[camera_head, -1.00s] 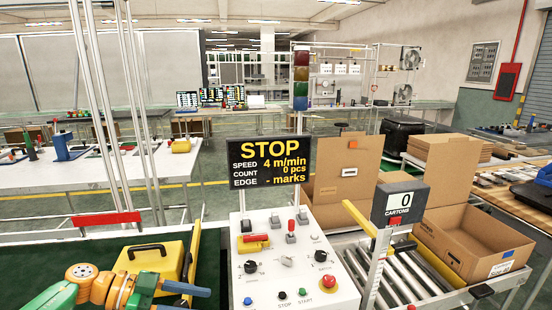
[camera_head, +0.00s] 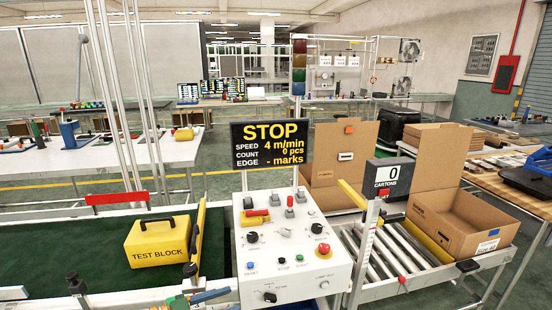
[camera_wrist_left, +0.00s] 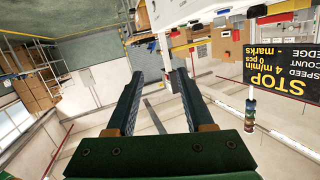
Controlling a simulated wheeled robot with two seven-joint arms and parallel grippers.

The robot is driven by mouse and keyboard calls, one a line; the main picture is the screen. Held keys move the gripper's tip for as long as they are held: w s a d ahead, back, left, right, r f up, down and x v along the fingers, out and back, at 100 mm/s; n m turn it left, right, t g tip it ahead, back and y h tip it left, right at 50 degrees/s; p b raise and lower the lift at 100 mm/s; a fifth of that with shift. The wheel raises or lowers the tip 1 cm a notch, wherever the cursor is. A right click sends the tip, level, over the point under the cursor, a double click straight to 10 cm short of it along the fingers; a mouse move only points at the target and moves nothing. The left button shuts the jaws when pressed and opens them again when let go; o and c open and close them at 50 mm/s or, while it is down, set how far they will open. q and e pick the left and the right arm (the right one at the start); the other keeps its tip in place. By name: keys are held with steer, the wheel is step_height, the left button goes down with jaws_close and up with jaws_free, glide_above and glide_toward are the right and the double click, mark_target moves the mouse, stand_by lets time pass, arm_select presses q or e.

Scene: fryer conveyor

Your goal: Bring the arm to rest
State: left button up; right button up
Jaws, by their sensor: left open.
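My left gripper (camera_wrist_left: 157,78) shows in the left wrist view, its two dark fingers apart with nothing between them. Beyond the fingertips are the floor, a pale wall and, upside down, the STOP display (camera_wrist_left: 285,70). The left gripper cannot be made out in the head view. My right gripper is in neither view. In the head view the yellow test block (camera_head: 158,244) stands on the green conveyor belt (camera_head: 60,262) at the left, with no gripper on it.
The control panel (camera_head: 280,270) stands in front, below the STOP display (camera_head: 270,146). A roller track (camera_head: 372,258) and an open carton (camera_head: 460,225) are at the right. A yellow upright guard (camera_head: 198,232) stands beside the test block. The belt left of the block is clear.

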arm_select(q)
steer(key=s+a+f+n+y+b, duration=0.1)
steer(key=s+a+f+n+y, duration=0.25)
steer(key=f, duration=0.65)
steer(key=s+f+n+y+b, duration=0.15)
steer(key=s+f+y, duration=0.35)
steer(key=f, duration=0.5)
steer(key=s+a+f+n+y+b, duration=0.15)
steer(key=s+f+n, duration=0.3)
steer(key=f, duration=0.55)
steer(key=s+a+f+g+y, duration=0.1)
steer(key=s+f+g, duration=0.2)
steer(key=s, duration=1.1)
steer(key=s+f+n+g+y+b, duration=0.1)
steer(key=s+f+g, duration=0.3)
steer(key=s+f, duration=0.5)
steer(key=s+y, duration=0.1)
steer(key=s, duration=0.5)
steer(key=shift+s+a, duration=0.3)
steer(key=shift+a, duration=0.05)
